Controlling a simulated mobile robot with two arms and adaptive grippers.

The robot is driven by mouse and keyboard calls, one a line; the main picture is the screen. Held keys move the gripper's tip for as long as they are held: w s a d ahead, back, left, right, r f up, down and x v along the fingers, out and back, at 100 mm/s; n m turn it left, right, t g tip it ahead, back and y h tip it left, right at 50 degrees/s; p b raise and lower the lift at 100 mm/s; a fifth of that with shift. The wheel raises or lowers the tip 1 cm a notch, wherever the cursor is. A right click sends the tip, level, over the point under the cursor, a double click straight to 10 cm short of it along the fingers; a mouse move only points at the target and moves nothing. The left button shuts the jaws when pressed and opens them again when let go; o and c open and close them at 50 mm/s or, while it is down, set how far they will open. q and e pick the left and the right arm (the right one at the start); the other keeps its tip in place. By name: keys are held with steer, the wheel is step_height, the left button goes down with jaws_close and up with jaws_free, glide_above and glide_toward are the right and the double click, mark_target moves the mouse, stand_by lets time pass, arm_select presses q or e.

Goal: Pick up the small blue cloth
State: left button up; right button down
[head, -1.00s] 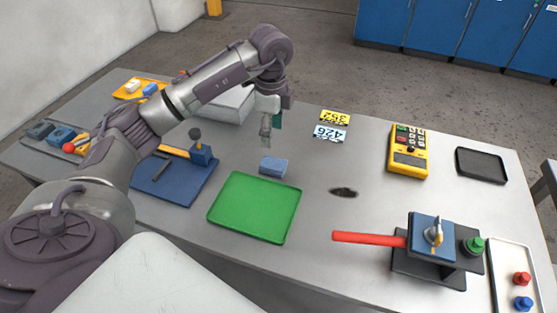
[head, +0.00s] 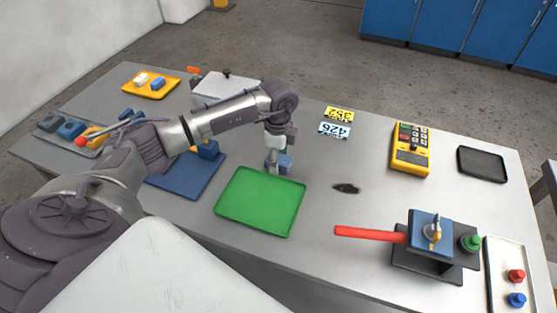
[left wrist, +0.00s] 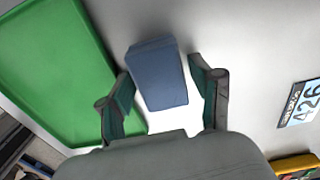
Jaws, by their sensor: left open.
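The small blue cloth, a folded block-like pad (head: 286,163), lies on the grey table just behind the green tray (head: 260,201). My left gripper (head: 275,168) is low over the table at the cloth, pointing down, and partly covers it in the head view. In the left wrist view the cloth (left wrist: 160,75) lies between the two spread fingers (left wrist: 165,98), with the green tray (left wrist: 50,65) close on the left. The fingers are open, with a gap showing on the right side of the cloth. My right gripper is not in view.
Yellow and white number plates (head: 335,130) lie behind and to the right. A dark stain (head: 346,188) marks the table right of the tray. A valve with a red handle (head: 370,234) stands at front right. A blue mat (head: 190,178) lies left.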

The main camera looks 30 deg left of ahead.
arm_select(q)
steer(key=shift+c, duration=0.8)
steer(key=c, duration=0.5)
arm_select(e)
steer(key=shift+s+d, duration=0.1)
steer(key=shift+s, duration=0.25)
arm_select(q)
steer(key=shift+r, duration=0.15)
